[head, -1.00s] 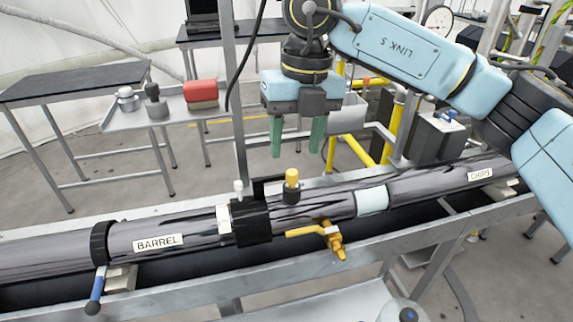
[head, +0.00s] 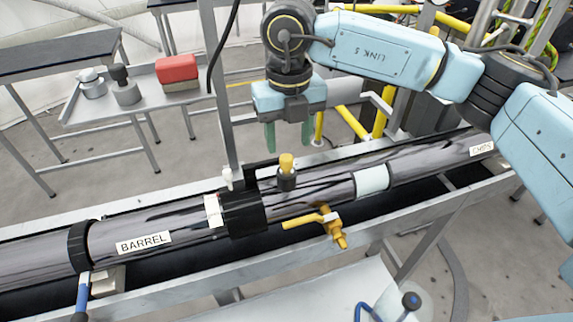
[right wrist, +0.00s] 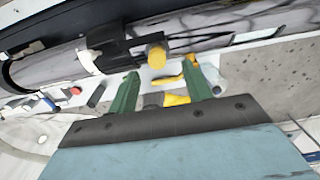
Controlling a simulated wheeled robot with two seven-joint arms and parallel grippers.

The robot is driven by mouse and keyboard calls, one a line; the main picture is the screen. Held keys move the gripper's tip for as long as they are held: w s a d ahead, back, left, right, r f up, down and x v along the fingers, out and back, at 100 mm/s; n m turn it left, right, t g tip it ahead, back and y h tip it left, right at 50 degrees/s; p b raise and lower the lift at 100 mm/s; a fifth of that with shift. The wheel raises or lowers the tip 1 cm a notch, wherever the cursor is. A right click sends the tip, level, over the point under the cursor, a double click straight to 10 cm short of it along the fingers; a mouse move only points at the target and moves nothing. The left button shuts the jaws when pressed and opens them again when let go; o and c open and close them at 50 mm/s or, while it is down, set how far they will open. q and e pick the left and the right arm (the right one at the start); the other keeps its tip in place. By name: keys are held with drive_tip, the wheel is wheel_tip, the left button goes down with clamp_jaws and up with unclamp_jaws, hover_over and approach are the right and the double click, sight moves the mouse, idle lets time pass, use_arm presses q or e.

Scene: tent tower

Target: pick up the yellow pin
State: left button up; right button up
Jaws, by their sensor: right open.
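The yellow pin (head: 287,163) stands upright in a dark collar on the barrel (head: 190,226), right of the black clamp block (head: 243,212). My right gripper (head: 288,142), with green fingers, is open and empty. In the head view it appears just above and behind the pin. In the right wrist view, the pin's round yellow head (right wrist: 157,55) shows in line with the gap between the open fingers (right wrist: 162,70). No contact with the pin shows. My left gripper is not in view.
A yellow valve handle (head: 325,222) juts from the barrel's front. A metal post (head: 220,90) rises behind the barrel. A side tray (head: 145,97) holds a red box (head: 177,70) and grey parts.

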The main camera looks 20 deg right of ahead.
sight(286, 157)
wheel_tip(286, 157, down, 4)
drive_tip(key=shift+a+f, duration=0.1)
drive_tip(key=shift+a, duration=0.05)
drive_tip(key=c, duration=1.1)
